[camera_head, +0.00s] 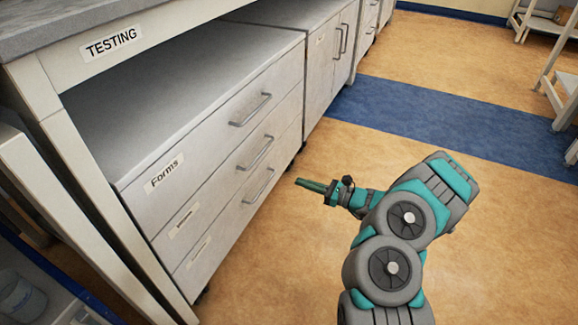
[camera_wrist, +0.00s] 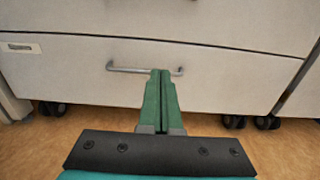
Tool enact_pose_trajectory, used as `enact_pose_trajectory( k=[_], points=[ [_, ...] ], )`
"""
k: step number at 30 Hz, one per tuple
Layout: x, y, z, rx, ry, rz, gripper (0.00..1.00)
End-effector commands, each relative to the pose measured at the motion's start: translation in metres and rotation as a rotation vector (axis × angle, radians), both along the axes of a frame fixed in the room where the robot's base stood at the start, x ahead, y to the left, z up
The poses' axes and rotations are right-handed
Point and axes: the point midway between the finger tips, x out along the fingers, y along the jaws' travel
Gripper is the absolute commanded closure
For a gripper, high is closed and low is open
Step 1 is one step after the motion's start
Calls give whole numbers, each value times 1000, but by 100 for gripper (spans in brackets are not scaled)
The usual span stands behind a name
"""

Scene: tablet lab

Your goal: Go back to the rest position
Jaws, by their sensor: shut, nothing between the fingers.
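My gripper (camera_head: 299,182) is held over the open floor in the head view, pointing left toward the drawer cabinet (camera_head: 140,160). In the wrist view its two green fingers (camera_wrist: 160,74) are together, with nothing between them. They overlap the view of a drawer handle (camera_wrist: 125,69); I cannot tell from this view alone how far apart they are, but the head view shows a gap between the fingertips and the cabinet front. The drawers are shut.
The cabinet, with a "Forms" label (camera_head: 164,174), stands under a bench with a "TESTING" sign (camera_head: 113,44). A second cabinet (camera_head: 330,60) stands behind it. Shelving (camera_head: 562,90) is at the right edge. The tan floor (camera_head: 490,210) and blue strip (camera_head: 430,120) are clear.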

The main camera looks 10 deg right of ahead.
Motion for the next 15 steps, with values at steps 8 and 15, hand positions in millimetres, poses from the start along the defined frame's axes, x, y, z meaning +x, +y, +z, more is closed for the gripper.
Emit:
enact_pose_trajectory(
  k=[8, 15],
  points=[
    [-2, 8, 12, -6, -19, 28, 100],
    [-28, 80, 95, -74, -155, 254, 100]
  ],
)
